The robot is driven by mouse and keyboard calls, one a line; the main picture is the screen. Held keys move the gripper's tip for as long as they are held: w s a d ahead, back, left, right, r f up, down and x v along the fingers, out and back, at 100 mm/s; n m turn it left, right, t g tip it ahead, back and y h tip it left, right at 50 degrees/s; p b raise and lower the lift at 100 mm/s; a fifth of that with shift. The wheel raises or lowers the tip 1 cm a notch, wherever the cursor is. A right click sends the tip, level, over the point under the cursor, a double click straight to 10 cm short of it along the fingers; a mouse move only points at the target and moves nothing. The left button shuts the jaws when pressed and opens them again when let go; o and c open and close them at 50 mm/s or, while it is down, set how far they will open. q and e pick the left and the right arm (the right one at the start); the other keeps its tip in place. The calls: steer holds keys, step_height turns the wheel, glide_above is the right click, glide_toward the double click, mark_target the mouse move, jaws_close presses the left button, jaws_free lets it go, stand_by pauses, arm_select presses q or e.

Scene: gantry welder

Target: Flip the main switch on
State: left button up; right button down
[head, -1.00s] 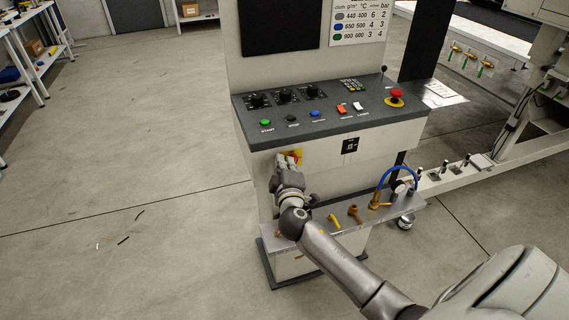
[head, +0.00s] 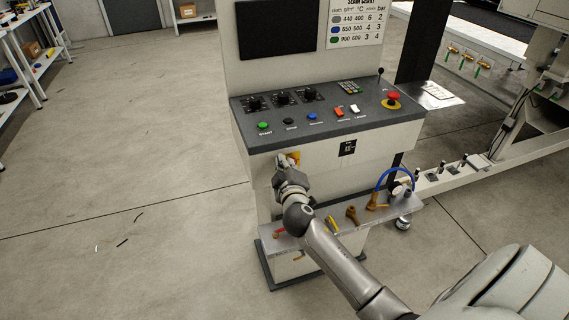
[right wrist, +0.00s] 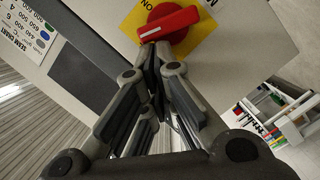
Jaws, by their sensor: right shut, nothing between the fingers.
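The main switch is a red rotary handle (right wrist: 168,24) on a yellow plate (right wrist: 205,40) with black lettering, including "ON". It is on the front of the console's body. In the head view the yellow plate (head: 296,156) is small and partly hidden behind my right gripper (head: 284,162). In the right wrist view my right gripper (right wrist: 157,52) is shut and empty, its fingertips right at the lower edge of the red handle. I cannot tell whether they touch it. The handle lies almost level in that view, slightly tilted. My left gripper is not in view.
The grey control panel (head: 330,112) with buttons and a red emergency stop (head: 393,97) overhangs the switch. A metal shelf (head: 350,222) with brass torch parts and a blue hose (head: 388,174) sits below, under my right forearm. The floor at left is mostly clear.

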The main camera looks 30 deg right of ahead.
mark_target(293, 141)
steer(key=shift+s+d+r+m+y+p, duration=0.1)
steer(key=shift+d+r+m+y+p, duration=0.2)
steer(key=shift+m+p, duration=0.5)
steer(key=shift+s+d+r+m+y+p, duration=0.1)
steer(key=shift+d+r+m+y+p, duration=0.1)
steer(key=shift+d+m+p, duration=0.5)
steer(key=shift+s+d+m+y+p, duration=0.1)
steer(key=shift+d+m+y+p, duration=0.25)
steer(key=shift+m+p, duration=0.45)
steer(key=shift+s+d+m+y+p, duration=0.1)
steer(key=shift+m+y+p, duration=0.4)
steer(key=shift+m, duration=0.5)
steer(key=shift+d+f+m+p, duration=0.1)
steer(key=shift+d+m+p, duration=0.1)
steer(key=shift+m+p, duration=0.15)
steer(key=shift+w+r+p, duration=0.1)
steer(key=shift+r+p, duration=0.2)
steer(key=shift+r, duration=0.1)
step_height(293, 141, up, 4)
steer(key=p, duration=0.3)
steer(key=shift+f, duration=0.25)
steer(key=b+v, duration=0.1)
steer(key=v, duration=0.9)
steer(key=shift+d+b, duration=0.2)
steer(key=shift+b, duration=0.1)
